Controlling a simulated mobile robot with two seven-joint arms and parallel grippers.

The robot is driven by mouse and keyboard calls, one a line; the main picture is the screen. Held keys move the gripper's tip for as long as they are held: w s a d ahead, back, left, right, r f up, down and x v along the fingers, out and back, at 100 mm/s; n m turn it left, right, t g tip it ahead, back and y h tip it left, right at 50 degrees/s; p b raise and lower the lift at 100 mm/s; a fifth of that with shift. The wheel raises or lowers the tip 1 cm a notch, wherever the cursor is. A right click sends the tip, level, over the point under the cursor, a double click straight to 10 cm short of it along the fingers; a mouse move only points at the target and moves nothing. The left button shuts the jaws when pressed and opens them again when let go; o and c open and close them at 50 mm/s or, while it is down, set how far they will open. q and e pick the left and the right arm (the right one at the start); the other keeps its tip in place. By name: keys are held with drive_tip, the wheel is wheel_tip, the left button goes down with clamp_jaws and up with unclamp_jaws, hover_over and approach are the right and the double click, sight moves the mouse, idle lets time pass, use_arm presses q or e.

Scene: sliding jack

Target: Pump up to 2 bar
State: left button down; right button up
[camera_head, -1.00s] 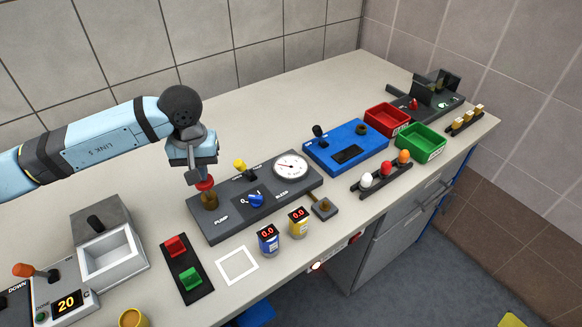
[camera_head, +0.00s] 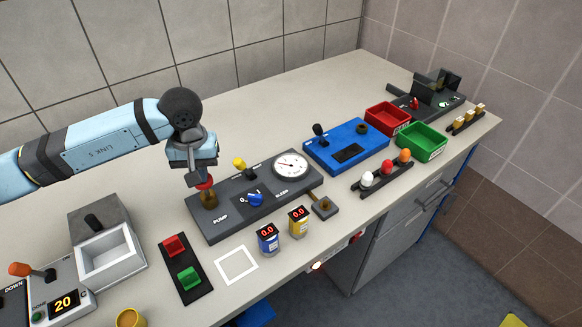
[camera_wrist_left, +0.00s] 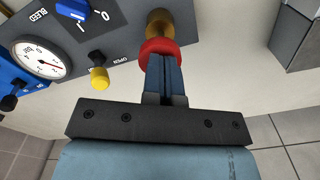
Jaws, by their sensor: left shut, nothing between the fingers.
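The dark grey pump panel (camera_head: 240,215) lies on the bench, with the label PUMP beside a brass pump body (camera_head: 209,200) with a red knob (camera_head: 204,184) on top. My left gripper (camera_head: 196,180) is shut and points down, its fingertips at the red knob; the wrist view shows the fingertips (camera_wrist_left: 163,62) against or just over the red knob (camera_wrist_left: 160,47). They do not grip it. The white round gauge (camera_head: 291,165) has a red needle; its scale is too small to read surely. A blue lever (camera_head: 256,199) and a yellow knob (camera_head: 239,163) sit between. My right gripper is not in view.
Blue (camera_head: 268,238) and yellow (camera_head: 299,222) canisters reading 0.0 stand in front of the panel. A red and green button box (camera_head: 185,268) is to the left, with a white square outline beside it. A blue device (camera_head: 345,146) and red and green bins (camera_head: 421,142) are to the right.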

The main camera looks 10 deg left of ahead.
use_arm(q)
drive_tip(key=shift+f+b, duration=0.55)
drive_tip(key=shift+f, duration=0.1)
drive_tip(key=shift+f+b, duration=0.6)
idle(0.3)
drive_tip(key=shift+r+p, duration=0.5)
drive_tip(key=shift+r, duration=1.3)
drive_tip(key=shift+f+b, duration=0.3)
